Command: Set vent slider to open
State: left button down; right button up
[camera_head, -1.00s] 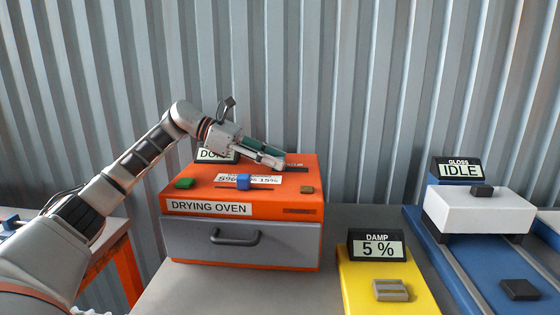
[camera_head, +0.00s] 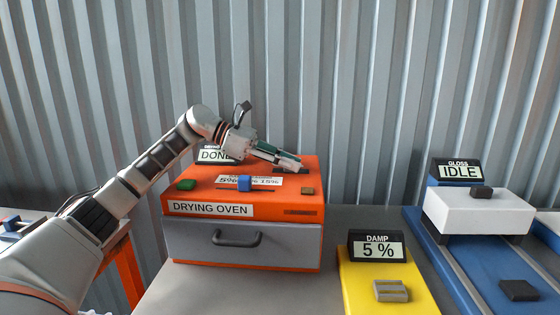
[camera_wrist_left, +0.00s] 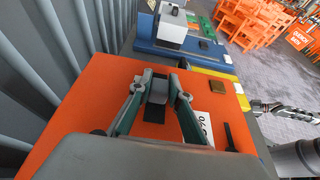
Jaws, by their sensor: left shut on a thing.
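The orange drying oven (camera_head: 190,206) has a dark vent slot in the back right of its top, partly hidden by my gripper. My left gripper (camera_head: 298,163) reaches over the oven top to this slot. In the left wrist view its two fingers (camera_wrist_left: 160,82) are shut on a small grey knob (camera_wrist_left: 158,92), which I take to be the vent slider. A dark piece of slot (camera_wrist_left: 154,112) shows beside the knob. Any vent lettering is hidden. My right arm (camera_wrist_left: 285,110) shows at the right edge of the wrist view, its gripper too small to read.
The oven display (camera_head: 215,156) reads DONE. A yellow DAMP unit (camera_head: 358,281) and blue GLOSS unit (camera_head: 452,252) stand to the right.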

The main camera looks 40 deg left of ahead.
pick_arm(q)
jog(key=shift+w+d+r, duration=0.1)
jog(key=shift+w+d, duration=0.45)
jog(key=shift+d, duration=0.35)
jog(key=c, duration=2.1)
grip_release()
jog(key=shift+c, duration=0.2)
jog(key=o, duration=0.3)
jog(key=shift+d, duration=0.1)
notch_tip(320, 180, up, 4)
jog(key=r, duration=0.1)
send_over(255, 170)
jog(key=shift+f, duration=0.25)
jog(key=shift+w, duration=0.1)
